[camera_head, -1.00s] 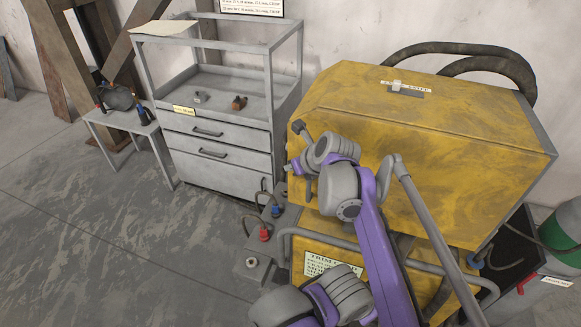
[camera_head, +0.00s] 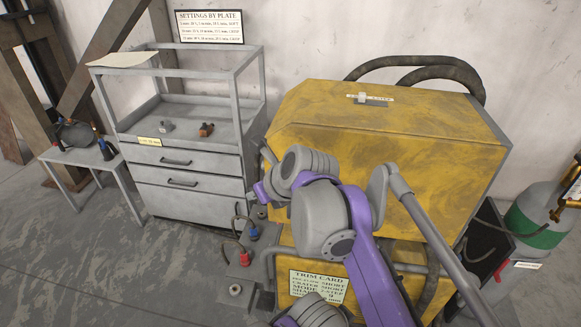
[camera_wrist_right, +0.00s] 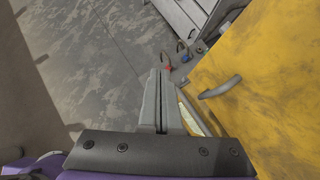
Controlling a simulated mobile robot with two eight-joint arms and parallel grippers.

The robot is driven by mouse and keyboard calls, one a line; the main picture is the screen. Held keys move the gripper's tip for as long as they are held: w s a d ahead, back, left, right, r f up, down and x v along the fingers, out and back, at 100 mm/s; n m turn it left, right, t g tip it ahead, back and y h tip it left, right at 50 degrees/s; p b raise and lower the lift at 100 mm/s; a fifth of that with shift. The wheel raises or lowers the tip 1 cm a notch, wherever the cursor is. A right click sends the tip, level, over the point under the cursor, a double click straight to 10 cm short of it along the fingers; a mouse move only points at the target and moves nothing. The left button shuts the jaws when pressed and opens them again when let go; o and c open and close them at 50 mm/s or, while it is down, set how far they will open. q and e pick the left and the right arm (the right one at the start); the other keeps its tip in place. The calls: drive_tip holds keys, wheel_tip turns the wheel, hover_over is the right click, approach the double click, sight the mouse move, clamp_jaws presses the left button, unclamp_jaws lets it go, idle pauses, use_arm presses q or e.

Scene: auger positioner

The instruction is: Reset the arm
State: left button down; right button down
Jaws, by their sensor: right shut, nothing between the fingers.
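My right arm, purple and grey, reaches up from the bottom of the head view in front of the yellow cabinet (camera_head: 400,150). Its wrist covers part of the cabinet's front left. My right gripper (camera_head: 267,154) is mostly hidden behind that wrist in the head view. In the right wrist view the right gripper (camera_wrist_right: 158,78) has its two grey fingers together, with nothing between them. The fingers point toward the floor beside the yellow cabinet, apart from its grey handle. My left gripper is not in view.
A grey drawer cart (camera_head: 190,160) stands left of the cabinet, with two small parts on it. A small side table (camera_head: 80,155) is farther left. A green-banded cylinder (camera_head: 535,225) stands at right. Red and blue connectors lie below the gripper. Floor at lower left is clear.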

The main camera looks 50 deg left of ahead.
drive_tip(key=w+d+f+n+t+h, duration=0.1)
drive_tip(key=w+d+f+n, duration=0.3)
drive_tip(key=d, duration=0.7)
drive_tip(key=w+d+f+n+t+h, duration=0.1)
drive_tip(key=w+d+t, duration=0.1)
drive_tip(key=w+d, duration=0.65)
drive_tip(key=w+d+f+n+t+h, duration=0.1)
drive_tip(key=w+d+f+n, duration=0.15)
drive_tip(key=d, duration=1.15)
drive_tip(key=s+d+f+n+h, duration=0.2)
drive_tip(key=s+d+f+n, duration=0.1)
drive_tip(key=d, duration=0.6)
drive_tip(key=s+d+f+n+t+h, duration=0.1)
drive_tip(key=s+d+f, duration=0.4)
drive_tip(key=d, duration=0.5)
drive_tip(key=s+d+f+n+h, duration=0.2)
drive_tip(key=s+d+f+n, duration=0.2)
drive_tip(key=d, duration=0.6)
drive_tip(key=shift+d+f+n+t+h, duration=0.25)
drive_tip(key=shift+f+n+t+h, duration=0.15)
drive_tip(key=shift+f+n, duration=0.55)
